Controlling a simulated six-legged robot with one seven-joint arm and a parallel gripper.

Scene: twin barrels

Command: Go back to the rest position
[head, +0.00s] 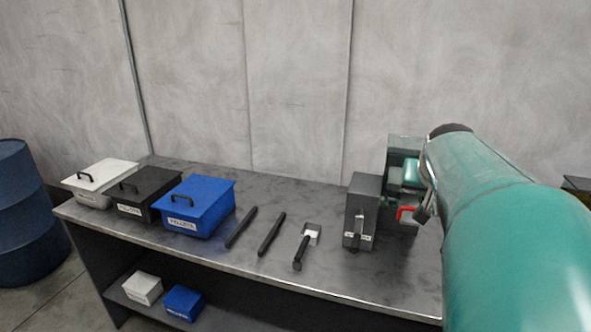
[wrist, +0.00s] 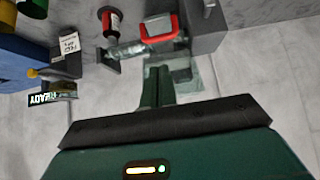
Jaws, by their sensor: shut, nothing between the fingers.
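My gripper (wrist: 158,74) shows in the wrist view with its dark green fingers together and nothing between them. Its fingertips point toward a pale, see-through-looking block and a grey surface; whether they touch anything I cannot tell. A red-rimmed part (wrist: 160,29) is just beyond the fingertips. In the head view my teal arm fills the right side and hides my gripper and part of the bench.
The grey bench (head: 330,275) carries a white box (head: 100,180), a black box (head: 140,195) and a blue box (head: 200,205). Dark rods (head: 241,227), a short tool (head: 301,250) and a grey lever box (head: 362,205) lie rightward. A blue barrel (head: 22,215) stands left.

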